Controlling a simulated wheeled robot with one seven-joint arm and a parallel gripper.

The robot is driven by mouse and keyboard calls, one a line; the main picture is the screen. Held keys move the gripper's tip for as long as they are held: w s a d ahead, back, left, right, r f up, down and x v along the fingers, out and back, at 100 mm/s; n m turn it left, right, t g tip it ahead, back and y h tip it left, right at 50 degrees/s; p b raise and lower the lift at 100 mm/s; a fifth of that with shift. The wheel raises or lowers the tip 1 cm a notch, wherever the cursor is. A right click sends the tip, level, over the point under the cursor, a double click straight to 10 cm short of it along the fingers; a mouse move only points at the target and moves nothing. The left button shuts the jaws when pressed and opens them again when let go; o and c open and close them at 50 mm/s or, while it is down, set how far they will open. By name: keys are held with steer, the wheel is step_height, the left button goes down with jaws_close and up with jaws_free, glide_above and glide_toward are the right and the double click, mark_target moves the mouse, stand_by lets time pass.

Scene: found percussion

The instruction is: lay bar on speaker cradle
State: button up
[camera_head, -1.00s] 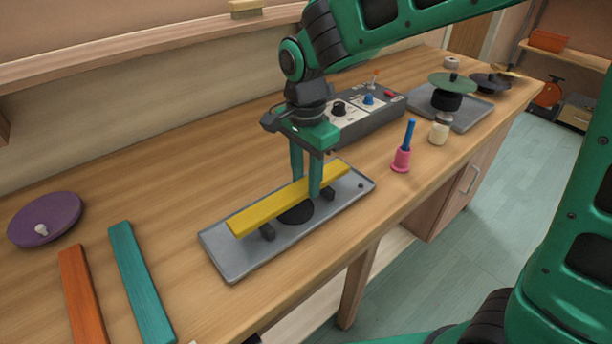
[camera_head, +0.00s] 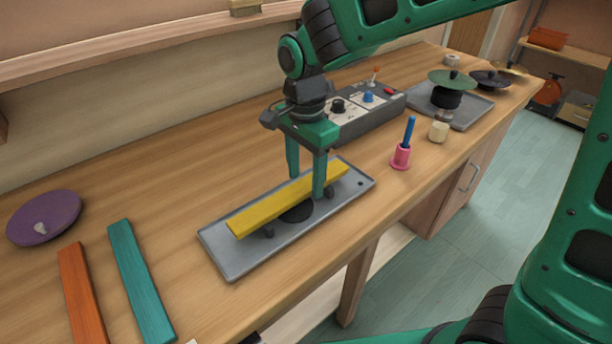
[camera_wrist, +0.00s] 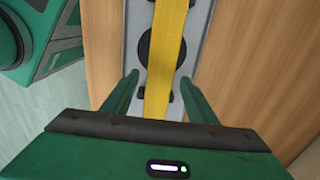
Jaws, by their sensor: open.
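The yellow bar (camera_head: 270,207) lies lengthwise on the dark supports of the grey speaker cradle tray (camera_head: 225,262). The black round speaker (camera_head: 297,213) shows partly beneath the bar. In the wrist view the yellow bar (camera_wrist: 166,60) runs over the speaker (camera_wrist: 144,47) and along the tray (camera_wrist: 200,22). My gripper (camera_head: 306,185) is open around the bar, one finger on each side. In the wrist view both fingers (camera_wrist: 160,95) stand apart from the bar with gaps.
An orange bar (camera_head: 82,297) and a teal bar (camera_head: 140,285) lie at the left near a purple disc (camera_head: 44,219). A control box (camera_head: 365,112) stands behind my gripper. A pink holder with a blue stick (camera_head: 401,157) and a cream cylinder (camera_head: 438,131) stand to the right.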

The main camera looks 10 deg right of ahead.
mark_target(305, 185)
step_height(305, 185, up, 12)
stand_by(0.4)
steer(key=s+d+f+n, duration=0.1)
steer(key=s+d+f, duration=0.15)
steer(key=d, duration=0.85)
steer(key=s+d+f+n, duration=0.1)
steer(key=s+d, duration=0.2)
steer(key=d, duration=0.9)
steer(key=s+d+f+n, duration=0.1)
steer(key=s+d+f, duration=0.2)
steer(key=s+d, duration=0.3)
steer(key=s+d+f+n, duration=0.1)
steer(key=s+d+f, duration=0.3)
steer(key=s, duration=0.5)
steer(key=d, duration=0.2)
steer(key=shift+s+d+n, duration=0.2)
steer(key=shift+d+n, duration=0.1)
steer(key=shift+n, duration=0.1)
steer(key=shift+w, duration=0.1)
